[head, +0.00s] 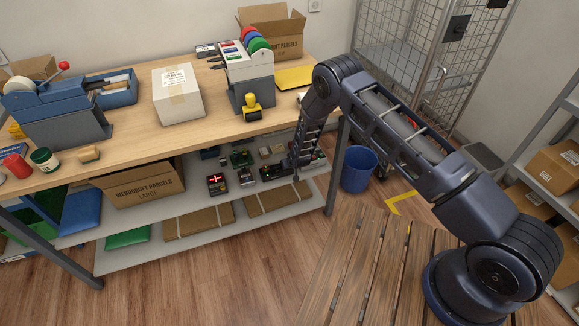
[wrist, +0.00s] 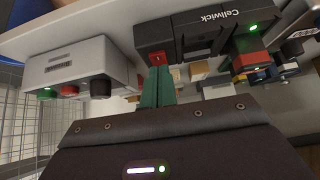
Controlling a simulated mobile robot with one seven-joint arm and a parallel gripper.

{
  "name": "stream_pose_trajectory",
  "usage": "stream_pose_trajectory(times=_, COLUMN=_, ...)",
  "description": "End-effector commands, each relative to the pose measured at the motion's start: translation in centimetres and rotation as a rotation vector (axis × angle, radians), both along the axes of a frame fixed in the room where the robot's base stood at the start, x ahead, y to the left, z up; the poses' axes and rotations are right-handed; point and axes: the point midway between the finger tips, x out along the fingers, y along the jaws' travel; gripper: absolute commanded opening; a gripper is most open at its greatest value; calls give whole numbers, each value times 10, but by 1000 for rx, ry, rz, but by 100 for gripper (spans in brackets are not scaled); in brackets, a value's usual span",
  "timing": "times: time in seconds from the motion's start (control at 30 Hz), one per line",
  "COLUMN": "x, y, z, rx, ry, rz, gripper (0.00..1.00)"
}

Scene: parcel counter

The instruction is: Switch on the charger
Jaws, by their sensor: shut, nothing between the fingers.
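The charger (wrist: 190,33) is a dark unit marked "Cellwick", its lettering upside down in the wrist view. A small red switch (wrist: 156,57) sits at its lower left corner. My gripper (wrist: 157,73) is shut and empty, its greenish fingertips right at the red switch. I cannot tell whether they touch it, and they hide part of it. In the head view my arm reaches down to the shelf under the counter, where the fingertips and charger are hard to make out.
A pale grey box (wrist: 82,62) with green, red and black knobs is left of the charger in the wrist view. The countertop (head: 135,130) is above.

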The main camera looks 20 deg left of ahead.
Motion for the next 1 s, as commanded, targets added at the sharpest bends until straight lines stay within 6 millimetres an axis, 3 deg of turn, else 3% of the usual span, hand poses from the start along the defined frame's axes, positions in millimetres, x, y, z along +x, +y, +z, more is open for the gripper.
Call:
stream_pose_trajectory(times=0.47, x=-1, y=-1, z=9, rx=0, ry=0, rz=0, gripper=0)
stream_pose_trajectory(times=0.7, x=-3, y=-3, z=45, rx=1, ry=-1, rz=0, gripper=0)
stream_pose_trajectory(times=1.0, x=-37, y=-37, z=79, rx=0, ry=0, rz=0, gripper=0)
